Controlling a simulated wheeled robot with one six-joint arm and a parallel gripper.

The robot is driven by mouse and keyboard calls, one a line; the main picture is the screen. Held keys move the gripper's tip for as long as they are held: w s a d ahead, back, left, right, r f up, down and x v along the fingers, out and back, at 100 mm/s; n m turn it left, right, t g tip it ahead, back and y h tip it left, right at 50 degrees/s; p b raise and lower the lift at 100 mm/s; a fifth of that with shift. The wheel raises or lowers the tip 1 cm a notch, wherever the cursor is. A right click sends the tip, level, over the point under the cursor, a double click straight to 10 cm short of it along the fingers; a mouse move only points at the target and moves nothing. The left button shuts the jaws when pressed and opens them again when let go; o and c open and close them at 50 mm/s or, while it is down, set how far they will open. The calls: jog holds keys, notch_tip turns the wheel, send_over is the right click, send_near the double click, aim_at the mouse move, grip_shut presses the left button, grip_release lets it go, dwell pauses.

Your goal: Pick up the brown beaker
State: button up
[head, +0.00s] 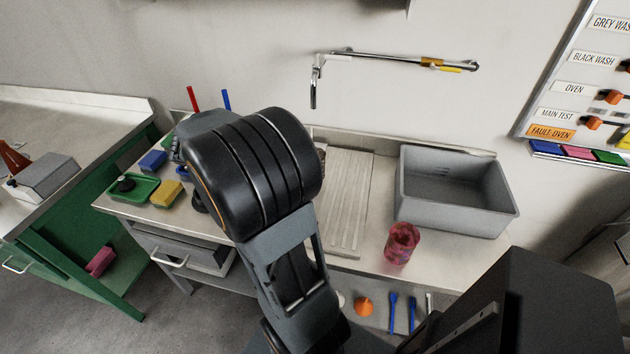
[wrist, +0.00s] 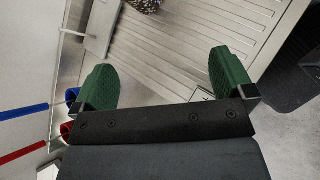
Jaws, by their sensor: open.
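A brown speckled vessel (wrist: 146,4), which looks like the brown beaker, shows at the top edge of the wrist view, mostly cut off. It is by the ribbed draining board, beyond the fingertips and apart from them. In the head view the fingers are hidden by my arm. A pink-red beaker (head: 402,243) stands upright on the counter in front of the sink.
The grey sink (head: 455,213) is right of the ribbed draining board (head: 350,205). A tap (head: 400,60) reaches out from the wall. Red (head: 193,98) and blue (head: 226,99) rods stand up behind my arm. A green tray (head: 133,188) and blue and yellow blocks are on the left.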

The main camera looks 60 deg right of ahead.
jog(key=shift+s+d+f+n+g+h+b, duration=0.55)
jog(key=shift+d+f, duration=0.95)
jog(key=shift+d, duration=1.8)
jog(key=shift+s+d+f+n+g+h+b, duration=0.45)
jog(key=shift+s+d+f, duration=0.8)
jog(key=shift+d, duration=2.05)
jog(key=shift+s+d+f+n+g+h+b, duration=0.25)
jog(key=shift+s+d+f+n+h, duration=0.4)
jog(key=shift+d+f, duration=1.9)
jog(key=shift+w+d+r, duration=0.2)
jog(key=shift+d+r, duration=0.55)
jog(key=shift+c, duration=0.4)
jog(key=c, duration=1)
jog(key=shift+r, duration=0.25)
jog(key=shift+c, duration=0.2)
